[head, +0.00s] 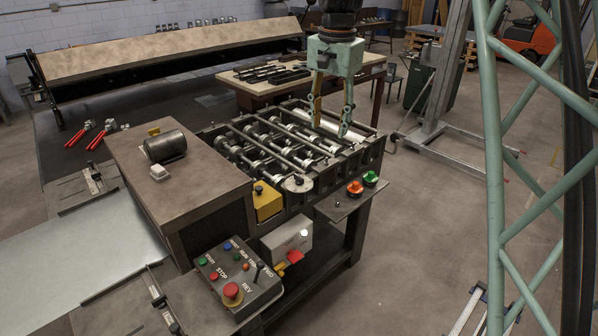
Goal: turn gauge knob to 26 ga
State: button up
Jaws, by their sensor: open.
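The roll-forming machine (222,132) stands in the middle of the head view, with rows of rollers on its open bed. A pale round dial with a small knob (298,184) sits at the near end of the rollers. An orange knob (355,188) and a green knob (371,179) sit on a side plate to its right. I cannot tell which of these is the gauge knob, and no gauge marks are readable. My gripper (329,122) points down above the far right part of the rollers, fingers apart and empty, away from all the knobs.
A yellow box (267,204) stands left of the dial. A control box (238,279) with buttons and a lever is in front. A motor (165,146) rests on the brown cover. A green lattice post (492,170) stands at right. Floor right of the machine is mostly clear.

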jog(key=m+g+p, duration=0.1)
jog(key=m+p, duration=0.1)
jog(key=p, duration=0.2)
send_over(299, 180)
notch_tip(299, 180, down, 12)
jog(key=f, duration=0.1)
jog(key=shift+w+r, duration=0.15)
jog(key=shift+w, duration=0.35)
jog(key=shift+f+p, duration=0.45)
jog(key=shift+f, duration=6.4)
jog(key=c, duration=0.9)
jog(key=shift+o, duration=0.2)
